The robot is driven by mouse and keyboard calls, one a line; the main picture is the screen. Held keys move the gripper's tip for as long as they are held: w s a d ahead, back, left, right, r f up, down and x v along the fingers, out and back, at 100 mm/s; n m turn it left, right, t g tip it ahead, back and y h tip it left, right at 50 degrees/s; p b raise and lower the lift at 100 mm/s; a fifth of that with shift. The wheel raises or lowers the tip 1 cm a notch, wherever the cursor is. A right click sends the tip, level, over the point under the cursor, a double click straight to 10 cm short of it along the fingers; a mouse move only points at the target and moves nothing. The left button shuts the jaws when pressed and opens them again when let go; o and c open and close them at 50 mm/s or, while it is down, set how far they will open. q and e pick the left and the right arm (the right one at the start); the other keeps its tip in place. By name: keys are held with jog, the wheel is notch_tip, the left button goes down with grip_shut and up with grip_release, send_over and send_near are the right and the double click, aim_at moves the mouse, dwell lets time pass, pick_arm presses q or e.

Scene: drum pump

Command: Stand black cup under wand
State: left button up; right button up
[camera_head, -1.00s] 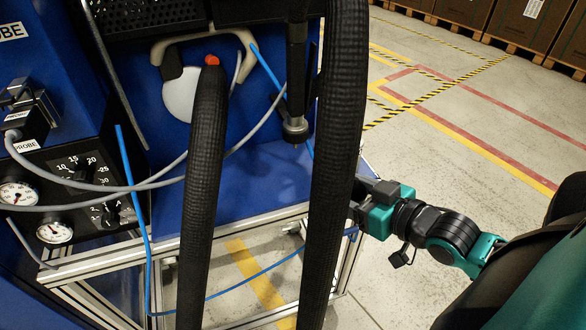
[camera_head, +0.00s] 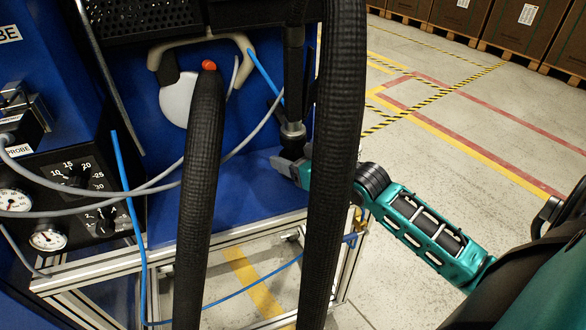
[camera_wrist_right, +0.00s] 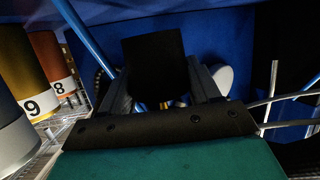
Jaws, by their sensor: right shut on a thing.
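The black cup (camera_wrist_right: 153,62) shows in the right wrist view as a dark block between the two fingers of my right gripper (camera_wrist_right: 160,85), which is shut on it. In the head view my right gripper (camera_head: 290,168) reaches in from the right, behind the thick black hose, and is just below the wand (camera_head: 293,131), a dark vertical rod with a metal tip. The cup is hard to make out there against the dark parts by the tip. Whether it touches the shelf I cannot tell. My left gripper is not in view.
A blue shelf (camera_head: 240,200) on an aluminium frame lies under the wand. Two thick black hoses (camera_head: 202,180) hang in front of it, with grey and blue tubes. Gauges and dials (camera_head: 80,175) are at the left. Numbered drums (camera_wrist_right: 15,85) show in the wrist view.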

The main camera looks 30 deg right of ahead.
notch_tip(320, 180, down, 3)
jog(key=shift+f+b, duration=0.2)
jog(key=shift+b, duration=0.25)
jog(key=shift+f, duration=0.1)
jog(key=o, duration=1.1)
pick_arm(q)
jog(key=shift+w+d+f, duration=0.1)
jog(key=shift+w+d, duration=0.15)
